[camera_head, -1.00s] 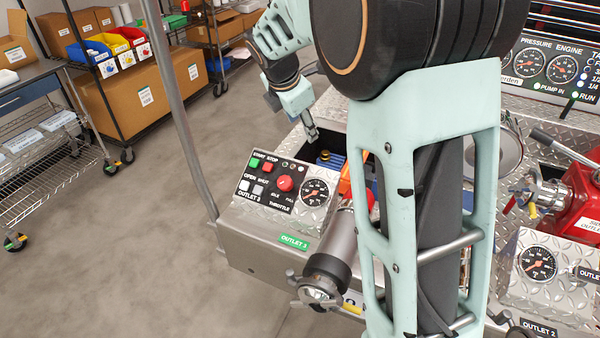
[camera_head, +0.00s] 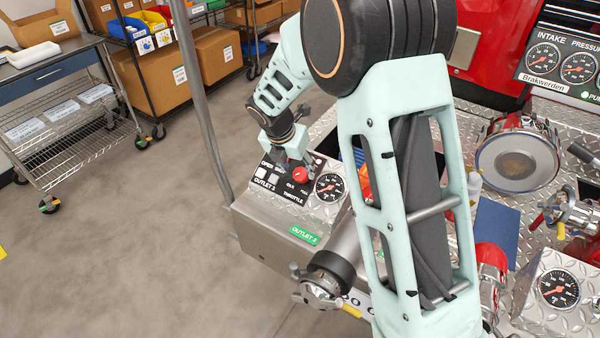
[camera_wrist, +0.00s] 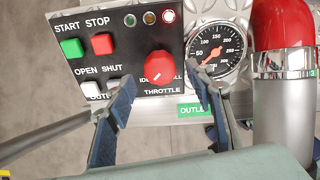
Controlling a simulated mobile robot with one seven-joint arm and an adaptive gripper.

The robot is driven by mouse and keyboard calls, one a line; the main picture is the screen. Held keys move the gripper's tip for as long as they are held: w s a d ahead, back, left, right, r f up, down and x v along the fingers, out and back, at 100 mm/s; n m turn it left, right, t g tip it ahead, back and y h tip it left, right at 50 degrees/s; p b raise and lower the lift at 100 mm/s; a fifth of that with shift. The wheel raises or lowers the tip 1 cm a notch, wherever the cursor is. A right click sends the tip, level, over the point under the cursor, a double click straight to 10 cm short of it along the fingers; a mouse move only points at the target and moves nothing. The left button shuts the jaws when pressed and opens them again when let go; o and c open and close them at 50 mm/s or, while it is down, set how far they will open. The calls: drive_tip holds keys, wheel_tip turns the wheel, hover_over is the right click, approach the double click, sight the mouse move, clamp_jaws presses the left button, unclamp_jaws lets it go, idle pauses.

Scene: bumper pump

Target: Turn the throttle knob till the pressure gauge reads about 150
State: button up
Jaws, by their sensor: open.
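The red throttle knob (camera_wrist: 158,68) sits on the black control panel, its white mark pointing down and left. It also shows in the head view (camera_head: 300,174). The round black pressure gauge (camera_wrist: 215,48) is just right of it; its orange needle points down and left, near the low end of the scale. The gauge shows in the head view (camera_head: 330,187) too. My gripper (camera_wrist: 162,80) is open, its fingertips on either side of the knob in the picture; I cannot tell whether they touch it. The gripper (camera_head: 288,158) is low over the panel in the head view.
Green start (camera_wrist: 72,47) and red stop (camera_wrist: 103,44) buttons are at the panel's upper left. A red-and-silver cylinder (camera_wrist: 283,60) stands right of the gauge. A thin pole (camera_head: 200,110) rises left of the panel.

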sight(300, 173)
drive_tip(key=shift+x, duration=1.65)
drive_tip(key=c, duration=1.2)
drive_tip(key=shift+o, duration=0.2)
